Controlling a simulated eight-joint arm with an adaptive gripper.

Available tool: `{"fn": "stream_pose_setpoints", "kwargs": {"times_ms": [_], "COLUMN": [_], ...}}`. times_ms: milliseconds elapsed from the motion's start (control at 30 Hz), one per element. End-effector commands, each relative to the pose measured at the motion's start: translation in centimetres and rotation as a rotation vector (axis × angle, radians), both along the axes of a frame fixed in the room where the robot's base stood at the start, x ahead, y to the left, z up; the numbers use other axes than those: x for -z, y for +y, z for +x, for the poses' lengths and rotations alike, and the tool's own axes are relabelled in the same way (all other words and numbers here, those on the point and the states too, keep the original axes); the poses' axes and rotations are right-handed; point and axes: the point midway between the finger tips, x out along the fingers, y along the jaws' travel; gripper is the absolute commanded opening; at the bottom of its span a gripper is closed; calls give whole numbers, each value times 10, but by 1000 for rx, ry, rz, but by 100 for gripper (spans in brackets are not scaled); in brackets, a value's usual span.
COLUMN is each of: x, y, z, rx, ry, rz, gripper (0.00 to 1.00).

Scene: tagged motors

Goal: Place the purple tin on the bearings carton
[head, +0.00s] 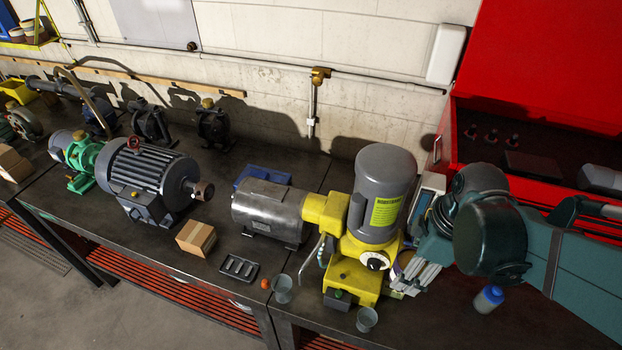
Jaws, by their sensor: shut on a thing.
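My gripper (412,280) is at the right, close beside the yellow machine, with its grey fingers pointing down. It is shut on what appears to be the purple tin (404,258); only a small purple part shows between the machine and the fingers. The rest of the tin is hidden, and I cannot tell whether it touches the bench. A plain brown cardboard carton (196,238) sits on the bench left of centre, in front of the motors. It may be the bearings carton; no label is readable. Its top looks bare.
The yellow machine with its tall grey motor (382,195) stands between my gripper and the carton. A silver motor (270,210), black tray (239,268) and two grey cups (282,289) are nearby. A blue-capped bottle (488,299) and open red case (540,70) are at right.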

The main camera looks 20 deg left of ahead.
Motion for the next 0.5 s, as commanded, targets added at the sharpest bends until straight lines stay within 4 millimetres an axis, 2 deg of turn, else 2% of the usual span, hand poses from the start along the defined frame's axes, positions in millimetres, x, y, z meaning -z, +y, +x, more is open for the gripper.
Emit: {"fn": "stream_pose_setpoints", "kwargs": {"times_ms": [167, 500], "x": [-13, -23], "y": [24, 72], "z": [-8, -16], "rx": [-9, -8], "ry": [1, 0], "rz": [0, 0], "gripper": [27, 27]}}
